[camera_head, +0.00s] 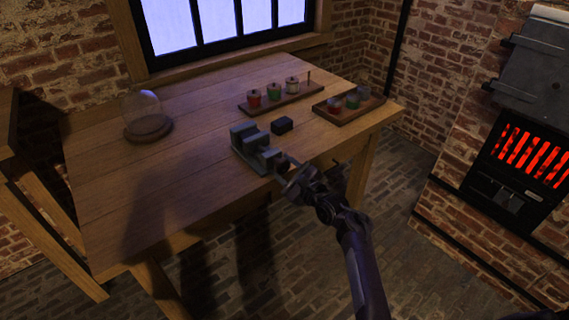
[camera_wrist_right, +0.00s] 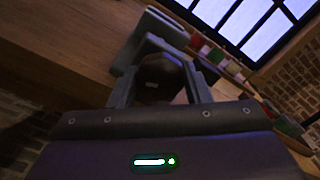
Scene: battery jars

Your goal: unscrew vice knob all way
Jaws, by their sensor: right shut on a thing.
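A grey-green vice (camera_head: 256,150) sits at the table's front edge, its screw side facing my right arm. My right gripper (camera_head: 284,168) reaches it from the front right and is shut on the vice knob. In the right wrist view, the dark round knob (camera_wrist_right: 163,77) sits between the two fingers of my right gripper (camera_wrist_right: 162,88), with the vice body (camera_wrist_right: 150,38) behind it. In the head view the knob is mostly hidden by the gripper. My left gripper is not in view.
A small dark block (camera_head: 282,125) lies beside the vice. Two wooden trays (camera_head: 262,108) (camera_head: 330,114) with red, green and pale jars stand behind. A glass dome (camera_head: 146,112) is at the left. A glowing furnace (camera_head: 520,160) is far right.

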